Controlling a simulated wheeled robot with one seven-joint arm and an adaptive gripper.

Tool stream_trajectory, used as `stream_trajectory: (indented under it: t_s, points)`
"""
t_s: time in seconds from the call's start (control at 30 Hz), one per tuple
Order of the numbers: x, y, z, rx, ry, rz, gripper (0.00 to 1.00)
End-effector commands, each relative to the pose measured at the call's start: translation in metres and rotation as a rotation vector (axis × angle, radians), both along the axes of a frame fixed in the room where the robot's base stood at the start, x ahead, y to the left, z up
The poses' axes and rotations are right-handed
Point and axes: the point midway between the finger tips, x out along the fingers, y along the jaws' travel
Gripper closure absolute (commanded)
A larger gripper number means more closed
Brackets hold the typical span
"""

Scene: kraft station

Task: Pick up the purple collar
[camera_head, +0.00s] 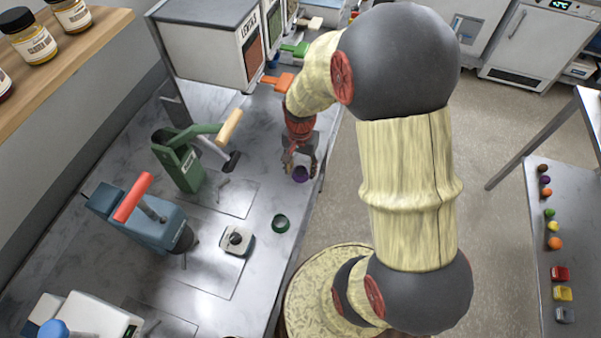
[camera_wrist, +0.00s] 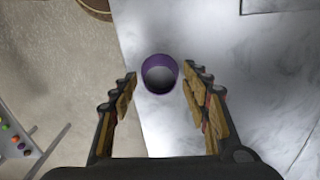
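The purple collar (camera_wrist: 160,73) is a short, open ring on the marble-look counter, close to its edge. In the wrist view it lies just beyond and between the fingertips of my gripper (camera_wrist: 159,80), with a gap on both sides. My gripper is open and empty. In the head view the collar (camera_head: 300,174) shows at the tips of my gripper (camera_head: 300,160), partly covered by the fingers. I cannot tell the exact height of the fingers above it.
A green hand-press device (camera_head: 180,165), a blue machine with a red handle (camera_head: 140,220) and a small white device (camera_head: 236,240) stand to the left. White dispensers (camera_head: 205,50) stand at the back.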

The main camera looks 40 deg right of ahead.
Motion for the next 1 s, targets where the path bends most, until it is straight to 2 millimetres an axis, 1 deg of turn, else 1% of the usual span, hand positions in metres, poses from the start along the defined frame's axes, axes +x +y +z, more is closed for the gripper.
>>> stream_trajectory:
  t_s: [0.03,0.3,0.7,0.87,1.0]
  points:
    - [0.000,0.000,0.000,0.000,0.000,0.000,0.58]
    - [0.000,0.000,0.000,0.000,0.000,0.000,0.73]
    - [0.000,0.000,0.002,0.000,0.000,0.000,0.73]
    - [0.001,0.000,0.014,-0.001,-0.002,0.000,0.73]
    - [0.001,0.000,0.036,-0.001,-0.004,0.000,0.73]
